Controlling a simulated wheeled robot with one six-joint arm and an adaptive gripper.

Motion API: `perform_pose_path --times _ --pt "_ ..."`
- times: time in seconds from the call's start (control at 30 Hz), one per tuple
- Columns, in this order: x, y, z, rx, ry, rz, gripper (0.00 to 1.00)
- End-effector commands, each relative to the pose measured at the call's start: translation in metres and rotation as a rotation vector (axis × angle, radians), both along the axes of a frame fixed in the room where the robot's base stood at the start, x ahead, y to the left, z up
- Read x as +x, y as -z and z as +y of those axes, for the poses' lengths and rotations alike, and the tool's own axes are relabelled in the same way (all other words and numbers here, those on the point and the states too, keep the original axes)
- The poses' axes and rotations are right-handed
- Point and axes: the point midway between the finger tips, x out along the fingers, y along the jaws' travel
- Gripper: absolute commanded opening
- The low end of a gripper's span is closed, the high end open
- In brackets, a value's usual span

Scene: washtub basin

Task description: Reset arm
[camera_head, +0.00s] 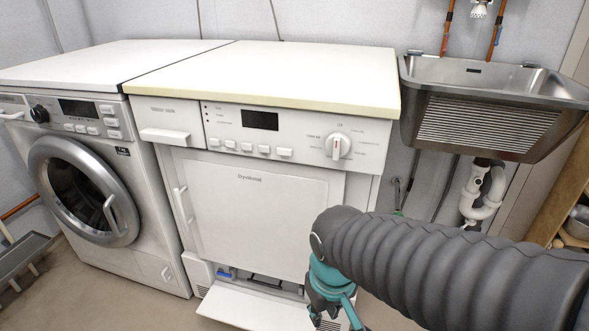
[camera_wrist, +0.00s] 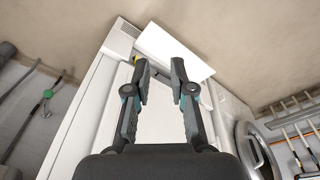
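My gripper (camera_wrist: 159,66) is open and empty, its two dark fingers apart with the white machine visible between them. In the head view my gripper (camera_head: 333,300) is low in front of the dryer's right side, partly cut off by the bottom edge. My grey ribbed arm reaches to it from the right. The white dryer (camera_head: 262,205) has its main door shut. Its bottom flap (camera_head: 257,308) is folded down, showing an opening with a blue part (camera_head: 225,274). The flap (camera_wrist: 178,50) also shows beyond the fingertips in the wrist view, which is upside down.
A washing machine (camera_head: 90,195) stands left of the dryer, its round door (camera_wrist: 256,150) shut. A steel sink (camera_head: 490,105) hangs on the right wall above white drain pipes (camera_head: 482,190). A rack (camera_head: 22,258) is at far left, shelving at far right. The dryer top is clear.

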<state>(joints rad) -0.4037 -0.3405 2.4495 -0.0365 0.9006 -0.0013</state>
Motion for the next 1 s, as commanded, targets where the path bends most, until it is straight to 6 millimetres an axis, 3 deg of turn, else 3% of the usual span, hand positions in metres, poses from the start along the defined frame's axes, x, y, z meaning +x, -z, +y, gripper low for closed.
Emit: perform_pose_path --times 0.03,0.3,0.5,1.0 --pt "-0.002 -0.016 -0.011 0.026 0.047 -0.036 0.23" --pt "-0.016 -0.078 -0.064 0.101 0.258 -0.225 0.23" --pt "-0.023 -0.114 -0.095 0.113 0.376 -0.342 0.23" --pt "-0.023 -0.116 -0.104 0.107 0.415 -0.348 0.23"
